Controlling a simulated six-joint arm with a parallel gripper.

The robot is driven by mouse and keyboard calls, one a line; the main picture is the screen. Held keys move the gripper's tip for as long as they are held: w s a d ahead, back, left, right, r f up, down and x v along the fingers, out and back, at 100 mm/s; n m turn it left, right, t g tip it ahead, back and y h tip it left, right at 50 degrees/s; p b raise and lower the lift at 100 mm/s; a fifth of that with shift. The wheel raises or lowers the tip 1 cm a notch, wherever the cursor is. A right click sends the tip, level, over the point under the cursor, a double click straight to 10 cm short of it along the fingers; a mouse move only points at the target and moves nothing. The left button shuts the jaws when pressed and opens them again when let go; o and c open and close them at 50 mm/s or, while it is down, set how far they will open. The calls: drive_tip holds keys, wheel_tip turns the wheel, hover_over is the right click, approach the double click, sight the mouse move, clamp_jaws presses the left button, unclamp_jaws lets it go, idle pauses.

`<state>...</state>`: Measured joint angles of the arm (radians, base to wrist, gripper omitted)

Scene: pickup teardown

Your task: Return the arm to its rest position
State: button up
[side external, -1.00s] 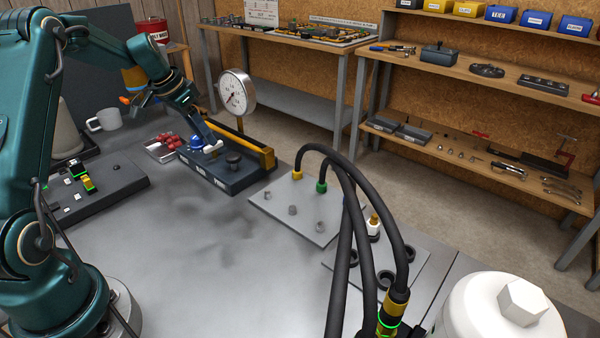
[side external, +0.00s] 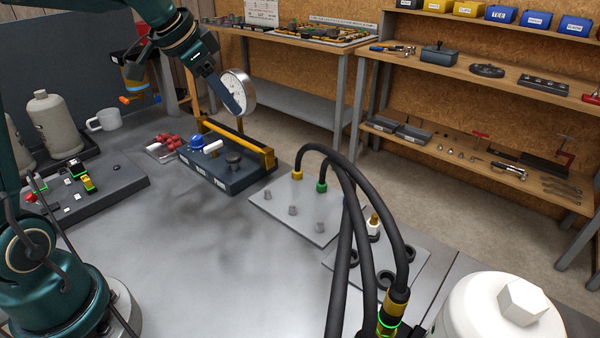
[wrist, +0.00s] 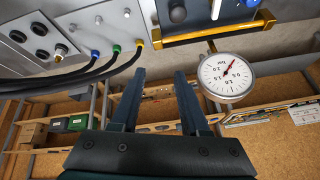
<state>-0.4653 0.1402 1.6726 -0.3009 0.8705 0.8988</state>
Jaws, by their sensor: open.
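My gripper (wrist: 160,100) shows in the wrist view with its two dark fingers apart and nothing between them. In the side external view my gripper (side external: 233,94) is raised above the workbench, in front of the dial gauge (side external: 243,88), and partly covers its face. I cannot tell there whether it touches the gauge. The gauge also shows to the right of the fingers in the wrist view (wrist: 226,76). Below stands the dark valve block (side external: 232,170) with a blue knob (side external: 197,142), a white lever and a black knob.
A yellow bar (side external: 240,141) runs behind the block. Black hoses (side external: 345,180) arch from a grey plate (side external: 280,222) at the right. A white tank (side external: 495,315) stands front right. A control panel (side external: 85,190), mug (side external: 104,120) and bottles are left. The bench middle is clear.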

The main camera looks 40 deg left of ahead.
drive_tip(key=s+d, duration=1.2)
drive_tip(key=s, duration=0.3)
drive_tip(key=s+f+n, duration=0.3)
drive_tip(key=s+f, duration=0.1)
drive_tip(key=shift+s+f, duration=0.15)
drive_tip(key=shift+f, duration=0.05)
drive_tip(key=shift+a, duration=0.1)
